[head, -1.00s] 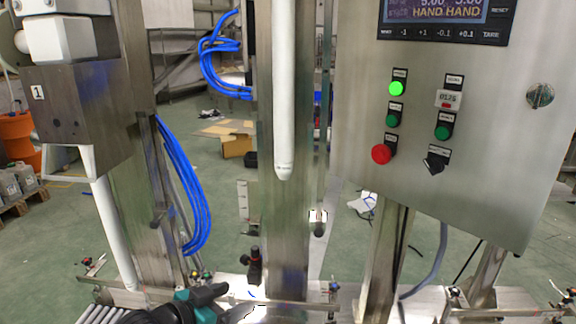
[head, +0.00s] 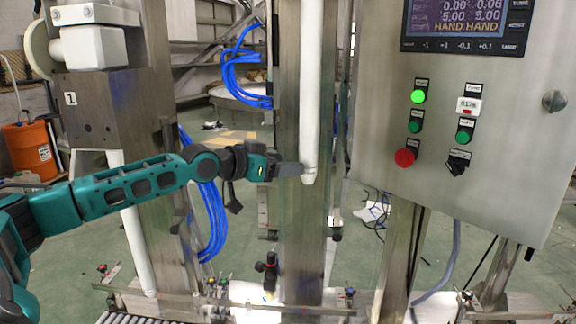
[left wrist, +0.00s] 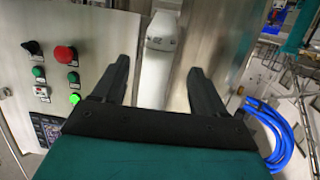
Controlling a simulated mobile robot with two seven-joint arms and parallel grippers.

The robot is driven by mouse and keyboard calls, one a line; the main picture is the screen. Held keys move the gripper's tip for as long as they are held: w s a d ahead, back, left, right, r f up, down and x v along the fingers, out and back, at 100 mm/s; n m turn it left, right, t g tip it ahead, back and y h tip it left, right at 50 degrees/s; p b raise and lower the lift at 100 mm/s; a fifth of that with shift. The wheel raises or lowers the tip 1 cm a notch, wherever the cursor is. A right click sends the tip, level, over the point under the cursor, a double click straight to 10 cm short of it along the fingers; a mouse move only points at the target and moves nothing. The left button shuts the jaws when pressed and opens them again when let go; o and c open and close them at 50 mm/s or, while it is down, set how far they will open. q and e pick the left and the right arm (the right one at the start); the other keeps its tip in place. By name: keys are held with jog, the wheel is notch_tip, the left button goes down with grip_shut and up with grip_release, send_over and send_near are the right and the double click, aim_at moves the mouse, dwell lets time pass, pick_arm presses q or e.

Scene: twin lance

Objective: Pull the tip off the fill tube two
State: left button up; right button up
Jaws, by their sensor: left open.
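The fill tube (head: 311,85) in the middle is a white vertical pipe in front of a steel column. Its tip (head: 309,177) is the short white end piece at the bottom. My left gripper (head: 300,172) is raised at the height of the tip, coming from the left. In the left wrist view the tip (left wrist: 163,33) shows between and beyond the two black fingers of my left gripper (left wrist: 163,82). The fingers are apart and no grip on the tip shows. Another white tube (head: 134,225) hangs at the left under the block marked 1. My right gripper is not in view.
A steel control panel (head: 450,130) with buttons stands close to the right of the tube. Steel columns (head: 302,240) and blue hoses (head: 212,220) are behind the arm. A roller conveyor (head: 135,318) runs along the bottom. An orange barrel (head: 30,145) stands at the far left.

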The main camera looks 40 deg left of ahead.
aim_at(308, 172)
pick_arm(q)
jog(key=x, duration=0.2)
jog(key=f+b+x, duration=0.1)
jog(key=x, duration=0.4)
jog(key=shift+s+f, duration=0.25)
jog(key=shift+w+f+b, duration=0.2)
jog(key=shift+w+b, duration=0.15)
jog(key=shift+b, duration=0.1)
jog(key=shift+w+d+f, duration=0.2)
jog(key=shift+w, duration=0.4)
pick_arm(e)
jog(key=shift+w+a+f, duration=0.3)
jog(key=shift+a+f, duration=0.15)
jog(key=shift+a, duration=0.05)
pick_arm(q)
jog(key=shift+c, duration=0.2)
jog(key=c, duration=1.2)
jog(key=shift+o, duration=0.2)
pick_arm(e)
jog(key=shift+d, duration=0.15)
